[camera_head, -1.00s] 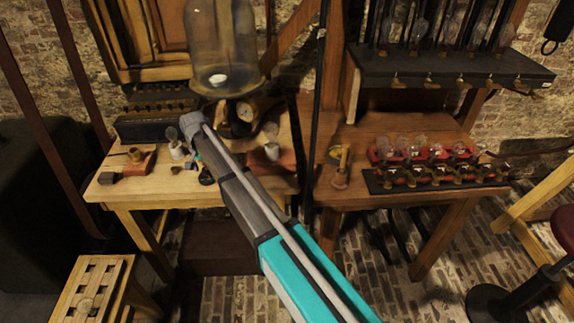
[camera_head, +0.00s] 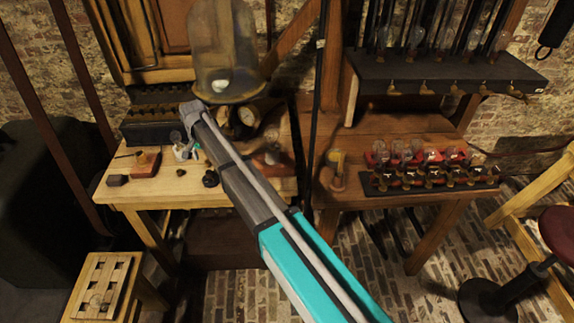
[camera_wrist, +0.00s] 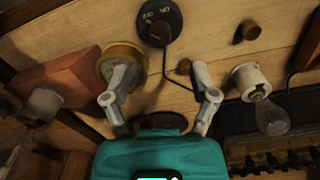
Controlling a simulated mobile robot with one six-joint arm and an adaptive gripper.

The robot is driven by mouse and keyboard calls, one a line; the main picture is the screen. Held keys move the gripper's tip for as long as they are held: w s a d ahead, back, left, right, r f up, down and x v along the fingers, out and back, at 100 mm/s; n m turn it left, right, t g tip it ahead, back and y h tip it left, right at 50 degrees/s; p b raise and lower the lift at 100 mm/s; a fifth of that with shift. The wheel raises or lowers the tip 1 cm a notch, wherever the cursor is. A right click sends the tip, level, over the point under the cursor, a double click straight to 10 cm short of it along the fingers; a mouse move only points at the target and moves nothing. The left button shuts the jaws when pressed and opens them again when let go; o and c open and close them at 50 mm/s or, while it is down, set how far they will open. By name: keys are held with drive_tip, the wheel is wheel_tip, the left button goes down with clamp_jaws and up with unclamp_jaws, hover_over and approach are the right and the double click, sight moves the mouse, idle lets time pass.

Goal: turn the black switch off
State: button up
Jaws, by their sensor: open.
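The black switch (camera_wrist: 158,20) has a dark oval base with a round knob and lies flat on the wooden table at the top of the wrist view. A thin dark cable runs from it. It also shows as a small black shape in the head view (camera_head: 210,179), near the table's front edge. My gripper (camera_wrist: 160,82) is open, with nothing between its two grey fingers. The switch is ahead of the fingertips and apart from them. In the head view my arm hides part of the tabletop. Whether the switch is on or off cannot be told.
Near my fingers are a brass dial (camera_wrist: 122,62), a red-brown block (camera_wrist: 62,80), a bulb in a white holder (camera_wrist: 250,80) and a small brass knob (camera_wrist: 248,32). A large glass jar (camera_head: 222,45) stands behind. A right table holds a bulb rack (camera_head: 430,180).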

sight(209, 171)
drive_tip(key=shift+r+p, duration=3.4)
drive_tip(key=shift+r, duration=0.25)
drive_tip(key=s+d+f+b, duration=0.1)
drive_tip(key=s+d, duration=0.2)
drive_tip(key=d, duration=0.6)
drive_tip(key=s+d+f+n+b, duration=0.1)
drive_tip(key=s+d, duration=0.3)
drive_tip(key=d, duration=0.5)
drive_tip(key=s+d+f+b, duration=0.2)
drive_tip(key=s+d, duration=0.2)
drive_tip(key=d, duration=0.6)
drive_tip(key=shift+s+f+n, duration=0.15)
drive_tip(key=shift+n, duration=0.15)
drive_tip(key=s+d+n, duration=0.1)
drive_tip(key=s+d, duration=1.1)
drive_tip(key=shift+d, duration=0.3)
